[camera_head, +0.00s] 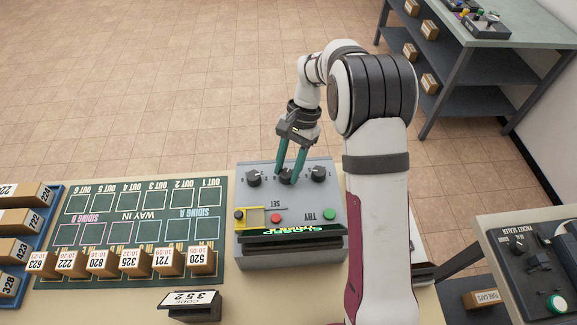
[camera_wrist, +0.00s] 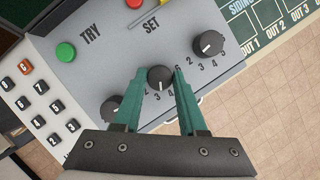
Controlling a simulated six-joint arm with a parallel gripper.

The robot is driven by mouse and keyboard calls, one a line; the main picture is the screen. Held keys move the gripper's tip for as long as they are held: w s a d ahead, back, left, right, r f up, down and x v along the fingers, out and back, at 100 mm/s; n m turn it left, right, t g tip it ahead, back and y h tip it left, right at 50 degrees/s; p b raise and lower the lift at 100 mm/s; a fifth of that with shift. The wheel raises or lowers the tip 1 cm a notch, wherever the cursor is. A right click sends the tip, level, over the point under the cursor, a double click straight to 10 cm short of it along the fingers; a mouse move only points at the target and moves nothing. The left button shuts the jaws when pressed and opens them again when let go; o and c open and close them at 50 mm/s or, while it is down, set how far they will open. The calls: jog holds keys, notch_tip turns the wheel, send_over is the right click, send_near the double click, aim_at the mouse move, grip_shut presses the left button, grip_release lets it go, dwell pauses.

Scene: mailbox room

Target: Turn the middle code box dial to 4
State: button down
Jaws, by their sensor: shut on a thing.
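The grey code box (camera_head: 240,222) stands on the table with three black dials in a row along its far side. The middle dial (camera_head: 287,177) is between the green fingers of my gripper (camera_head: 291,178). In the wrist view my gripper (camera_wrist: 161,78) is shut on the sides of the middle dial (camera_wrist: 161,77), with numbers printed around it.
The box has a green TRY button (camera_head: 329,214) and a red SET button (camera_head: 276,218). A code card (camera_head: 190,298) stands in front. A green siding board (camera_head: 130,225) with several numbered blocks lies to the left. A keypad (camera_wrist: 40,105) shows in the wrist view.

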jog(key=n+h, duration=0.1)
jog(key=n, duration=0.4)
jog(key=shift+a+g+h, duration=0.15)
jog(key=shift+g+h, duration=0.25)
jog(key=shift+n, duration=0.4)
jog(key=shift+c, duration=2.3)
grip_release()
jog(key=shift+w+r, duration=0.1)
jog(key=v, duration=1.5)
jog(key=shift+r, duration=0.25)
